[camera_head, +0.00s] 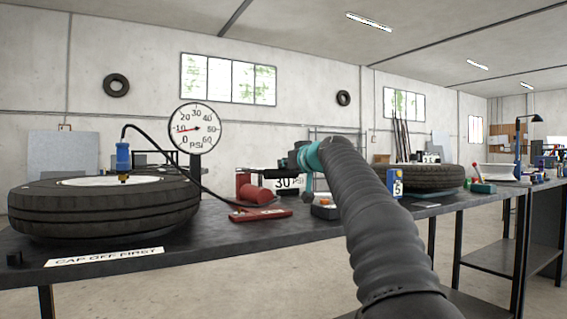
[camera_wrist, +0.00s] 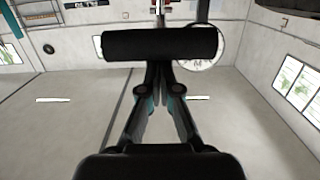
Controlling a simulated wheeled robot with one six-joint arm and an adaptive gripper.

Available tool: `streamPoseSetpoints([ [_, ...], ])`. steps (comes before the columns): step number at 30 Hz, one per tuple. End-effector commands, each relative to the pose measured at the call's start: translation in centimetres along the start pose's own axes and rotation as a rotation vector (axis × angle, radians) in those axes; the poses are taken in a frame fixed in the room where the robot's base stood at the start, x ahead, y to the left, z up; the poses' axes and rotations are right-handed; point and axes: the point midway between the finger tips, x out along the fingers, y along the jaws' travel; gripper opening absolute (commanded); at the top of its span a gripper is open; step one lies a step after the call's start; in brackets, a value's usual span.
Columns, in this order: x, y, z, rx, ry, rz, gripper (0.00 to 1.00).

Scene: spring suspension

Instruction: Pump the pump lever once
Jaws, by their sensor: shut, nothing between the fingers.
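The red pump (camera_head: 250,187) stands on a red base plate (camera_head: 262,214) on the bench, left of my arm in the head view. My gripper (camera_wrist: 157,78) is shut and empty; in the wrist view its fingers come together at a thick black horizontal bar (camera_wrist: 160,43), which looks like the lever's grip. I cannot tell whether they touch it. In the head view, the dark and teal end of my arm is just right of the pump, and the fingertips and lever are hard to make out. The round PSI gauge (camera_head: 195,128) has its red needle near 10.
A large tyre (camera_head: 102,212) lies at the bench's left with a blue fitting (camera_head: 123,156) and black hose on it.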

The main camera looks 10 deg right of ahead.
Motion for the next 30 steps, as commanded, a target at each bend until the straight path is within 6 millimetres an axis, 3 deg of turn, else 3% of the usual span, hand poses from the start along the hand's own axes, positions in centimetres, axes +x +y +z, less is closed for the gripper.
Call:
streamPoseSetpoints([
  [1,0.5,0.4,0.7,0.002,-0.03,-0.001,0.0],
  [11,0.4,-0.7,-4.0,-0.004,0.007,-0.003,0.0],
  [12,-0.2,-0.7,-3.2,-0.004,0.007,-0.003,0.0],
  [30,-8.5,-0.4,-1.5,-0.003,0.013,0.002,0.0],
])
